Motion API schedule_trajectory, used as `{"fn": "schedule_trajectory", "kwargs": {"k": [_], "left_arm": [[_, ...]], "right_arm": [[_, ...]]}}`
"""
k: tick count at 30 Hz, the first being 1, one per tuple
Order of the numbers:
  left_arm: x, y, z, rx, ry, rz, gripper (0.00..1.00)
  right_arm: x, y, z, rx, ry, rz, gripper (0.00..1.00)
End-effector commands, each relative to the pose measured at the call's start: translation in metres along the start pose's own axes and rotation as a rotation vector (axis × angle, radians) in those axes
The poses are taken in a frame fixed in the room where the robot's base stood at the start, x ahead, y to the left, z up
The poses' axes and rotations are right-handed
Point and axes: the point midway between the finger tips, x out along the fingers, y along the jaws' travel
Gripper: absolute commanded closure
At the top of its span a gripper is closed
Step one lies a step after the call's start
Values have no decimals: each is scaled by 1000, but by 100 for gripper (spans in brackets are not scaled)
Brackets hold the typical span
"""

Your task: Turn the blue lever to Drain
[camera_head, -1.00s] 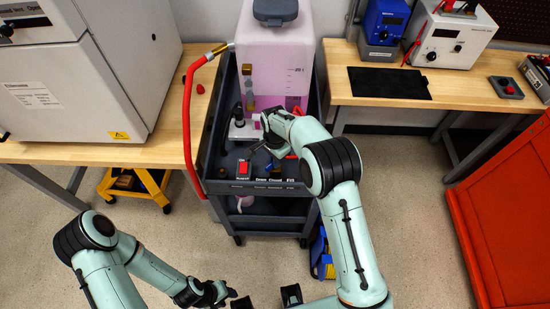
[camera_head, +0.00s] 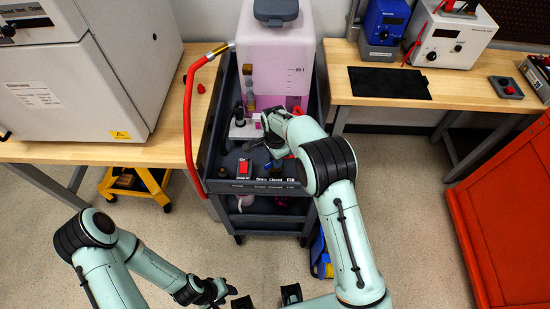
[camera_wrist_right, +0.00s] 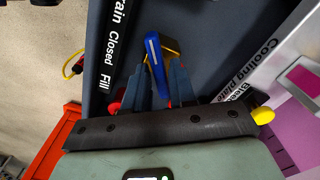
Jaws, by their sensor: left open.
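The blue lever (camera_wrist_right: 154,62) shows in the right wrist view, over the dark cart panel. It stands between the two fingers of my right gripper (camera_wrist_right: 158,80), with a visible gap beside it. The fingers are apart. A label strip reading Drain, Closed and Fill (camera_wrist_right: 113,42) runs along the panel's left side there. In the head view the strip (camera_head: 274,181) lies on the cart's front edge. My right gripper (camera_head: 270,153) is low over the cart and my arm mostly hides the lever there. My left gripper (camera_head: 228,291) is open and empty, low in front of the cart.
A translucent tank (camera_head: 275,60) with pink liquid stands on the cart (camera_head: 205,150). A red hose (camera_head: 188,120) hangs at its left side. A red switch (camera_head: 243,167) sits on the cart panel. Wooden benches stand on both sides, and a red cabinet (camera_head: 505,210) is at right.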

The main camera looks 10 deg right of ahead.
Motion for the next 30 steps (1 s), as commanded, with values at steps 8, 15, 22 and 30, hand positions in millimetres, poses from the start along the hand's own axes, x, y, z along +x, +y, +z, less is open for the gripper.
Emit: {"fn": "schedule_trajectory", "kwargs": {"k": [8,15,22,30], "left_arm": [[0,0,0,0,0,0,57],[-1,0,0,0,0,0,57],[-4,2,-2,1,3,1,57],[-10,5,-4,2,6,2,57]], "right_arm": [[0,0,0,-2,0,0,61],[-18,-1,0,-3,0,-3,61],[-70,-1,0,-2,1,-6,61],[-120,-1,0,-2,1,-4,61]]}}
